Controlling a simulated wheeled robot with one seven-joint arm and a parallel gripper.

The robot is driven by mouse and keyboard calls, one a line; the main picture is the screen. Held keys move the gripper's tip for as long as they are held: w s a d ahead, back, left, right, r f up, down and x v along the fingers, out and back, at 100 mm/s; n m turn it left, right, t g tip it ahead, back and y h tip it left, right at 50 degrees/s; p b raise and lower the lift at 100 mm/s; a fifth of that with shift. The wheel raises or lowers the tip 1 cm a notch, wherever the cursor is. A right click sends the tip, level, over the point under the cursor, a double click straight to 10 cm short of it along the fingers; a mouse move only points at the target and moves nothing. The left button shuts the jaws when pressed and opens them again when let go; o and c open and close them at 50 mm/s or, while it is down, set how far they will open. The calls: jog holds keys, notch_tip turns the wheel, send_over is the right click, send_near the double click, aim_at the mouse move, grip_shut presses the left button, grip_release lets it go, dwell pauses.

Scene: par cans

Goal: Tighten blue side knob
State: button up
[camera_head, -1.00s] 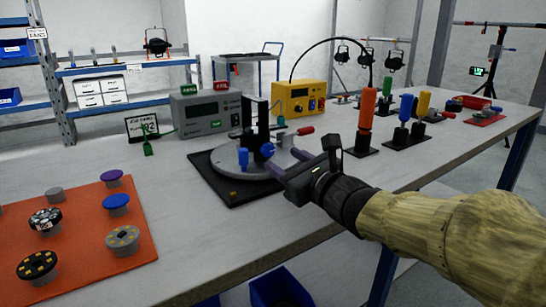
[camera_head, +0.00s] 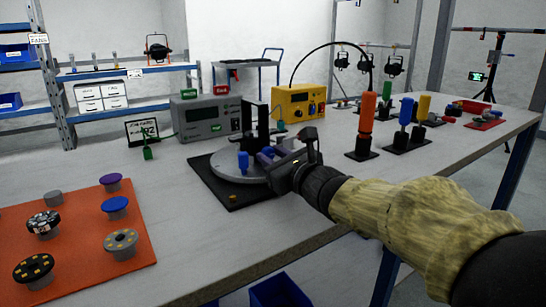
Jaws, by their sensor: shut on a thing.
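A round grey turntable plate (camera_head: 229,171) on a black base (camera_head: 234,198) carries a black upright bracket (camera_head: 262,120). A small blue upright knob (camera_head: 243,160) stands at the plate's front left. My gripper (camera_head: 267,156) reaches in from the right at the bracket's lower front. Its purple-grey fingers are shut on the blue side knob (camera_head: 268,151), which is mostly hidden between them. The knob's seating against the bracket cannot be seen.
A grey meter box (camera_head: 200,116) and a yellow box (camera_head: 299,102) stand behind the plate. Orange, blue and yellow handled tools (camera_head: 366,112) stand to the right. An orange mat (camera_head: 75,235) with several knobs lies at left. Bare bench shows in front.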

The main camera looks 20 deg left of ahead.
jog(key=shift+m, duration=0.3)
jog(key=m, duration=0.3)
jog(key=shift+b, duration=0.4)
jog(key=shift+m, duration=2.1)
jog(key=o, duration=1)
jog(key=shift+d, duration=0.1)
